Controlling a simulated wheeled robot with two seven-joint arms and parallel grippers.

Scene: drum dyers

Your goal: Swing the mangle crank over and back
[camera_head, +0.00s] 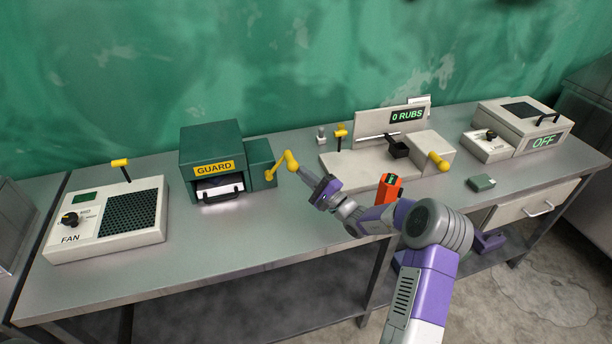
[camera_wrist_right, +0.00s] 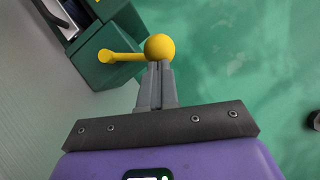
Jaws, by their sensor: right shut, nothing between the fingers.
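The mangle (camera_head: 212,146) is a dark green box with a yellow GUARD plate, at the left-centre of the bench. Its yellow crank (camera_head: 279,168) is on the right side, with the arm slanting up and right to a round knob; it also shows in the wrist view (camera_wrist_right: 122,56). My right gripper (camera_head: 298,168) is at the knob, its fingers closed together. In the wrist view the shut fingertips (camera_wrist_right: 156,66) are right at the knob's near side, touching or almost touching, with nothing between them. My left gripper is not in view.
A FAN box (camera_head: 105,222) stands left of the mangle. A rub tester (camera_head: 348,172) with yellow handles and an orange device (camera_head: 389,187) are to the right. An OFF box (camera_head: 520,122) is at far right. The bench front before the mangle is clear.

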